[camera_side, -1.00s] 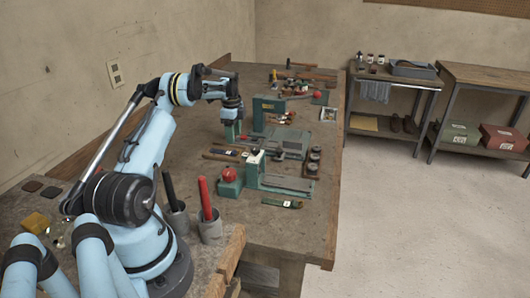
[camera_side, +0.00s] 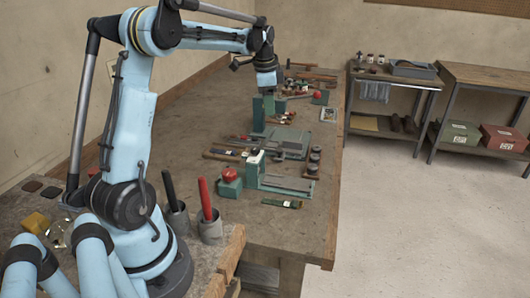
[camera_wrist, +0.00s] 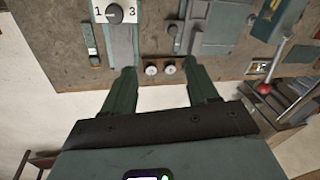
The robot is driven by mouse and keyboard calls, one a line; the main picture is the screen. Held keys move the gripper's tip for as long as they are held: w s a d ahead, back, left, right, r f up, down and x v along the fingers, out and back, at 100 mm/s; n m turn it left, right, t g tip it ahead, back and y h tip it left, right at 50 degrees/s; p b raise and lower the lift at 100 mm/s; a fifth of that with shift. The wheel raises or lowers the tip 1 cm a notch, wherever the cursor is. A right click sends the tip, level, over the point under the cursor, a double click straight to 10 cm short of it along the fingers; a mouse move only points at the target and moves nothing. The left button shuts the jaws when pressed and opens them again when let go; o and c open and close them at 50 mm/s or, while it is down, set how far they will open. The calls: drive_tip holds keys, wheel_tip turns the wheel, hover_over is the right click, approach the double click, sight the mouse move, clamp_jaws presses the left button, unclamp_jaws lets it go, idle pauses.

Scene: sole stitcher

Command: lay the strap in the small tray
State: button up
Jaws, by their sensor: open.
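My gripper (camera_side: 268,104) is open above the far half of the bench in the side view, in front of or beside the green machine column. In the wrist view its two green fingers (camera_wrist: 160,68) stand apart, and nothing shows held between them. A small light-rimmed tray (camera_side: 327,114) lies near the bench's right edge; it also seems to show in the wrist view (camera_wrist: 261,68), right of the fingers. Its contents are too small to tell. I cannot pick out the strap with certainty in either view.
A green press with a white dial (camera_side: 254,157) stands nearer, with round spools (camera_side: 314,160) to its right. A flat green piece (camera_side: 282,203) lies in front. A red-knobbed lever (camera_wrist: 263,88) stands near the tray. Hammers lie at the far end.

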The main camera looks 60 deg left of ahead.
drive_tip(key=s+d+r+n+t, duration=0.1)
drive_tip(key=s+d+r, duration=0.1)
drive_tip(key=d, duration=0.6)
drive_tip(key=s+d+r+n+t, duration=0.1)
drive_tip(key=s+d+r+n, duration=0.1)
drive_tip(key=d, duration=0.6)
drive_tip(key=s+d+f+n+t+h, duration=0.1)
drive_tip(key=s+d+f+n+t, duration=0.2)
drive_tip(key=s+d, duration=0.6)
wheel_tip(320, 180, down, 2)
drive_tip(key=shift+s+d, duration=0.2)
drive_tip(key=shift+d, duration=1.05)
